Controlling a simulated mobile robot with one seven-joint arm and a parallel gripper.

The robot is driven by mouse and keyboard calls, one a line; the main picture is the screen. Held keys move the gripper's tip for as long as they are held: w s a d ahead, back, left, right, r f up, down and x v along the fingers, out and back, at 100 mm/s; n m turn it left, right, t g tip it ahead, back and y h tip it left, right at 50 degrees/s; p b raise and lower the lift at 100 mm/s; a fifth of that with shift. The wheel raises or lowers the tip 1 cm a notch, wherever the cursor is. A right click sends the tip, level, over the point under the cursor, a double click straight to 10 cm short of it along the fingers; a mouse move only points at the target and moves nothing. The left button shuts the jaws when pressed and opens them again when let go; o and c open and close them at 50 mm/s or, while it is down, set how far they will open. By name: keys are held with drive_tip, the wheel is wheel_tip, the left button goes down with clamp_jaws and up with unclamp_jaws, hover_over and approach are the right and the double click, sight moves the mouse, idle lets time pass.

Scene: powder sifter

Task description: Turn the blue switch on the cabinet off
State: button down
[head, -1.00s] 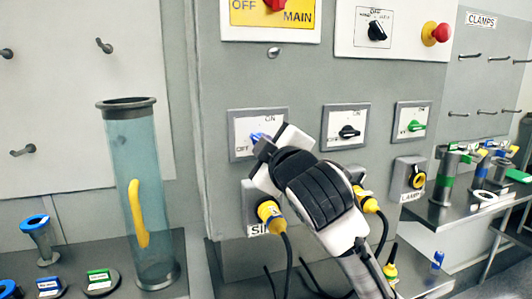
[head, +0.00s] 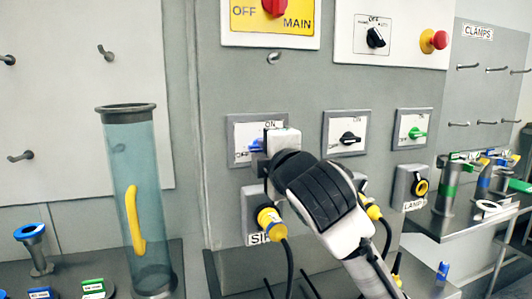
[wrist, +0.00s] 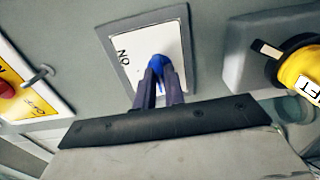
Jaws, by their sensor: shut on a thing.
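The blue switch (head: 256,145) is on the leftmost framed white plate (head: 240,131) of the grey cabinet, with ON printed at the plate's top. It also shows in the wrist view (wrist: 157,61), between the tips of my gripper (wrist: 159,82). The fingers are shut on its knob, one on each side. In the head view the visible blue part lies about level and reaches toward the plate's left side.
A black switch (head: 348,138) and a green switch (head: 416,133) sit to the right. Yellow plugs with cables (head: 270,220) stick out below. The red MAIN switch (head: 274,6) and red button (head: 439,40) are above. A clear tube (head: 130,190) stands left.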

idle(0.4)
drive_tip(key=c, duration=1.5)
unclamp_jaws()
drive_tip(key=b+v, duration=0.2)
drive_tip(key=v, duration=1.1)
drive_tip(key=shift+s+d+b, duration=0.1)
drive_tip(key=shift+s+b, duration=0.25)
drive_tip(key=shift+s, duration=0.1)
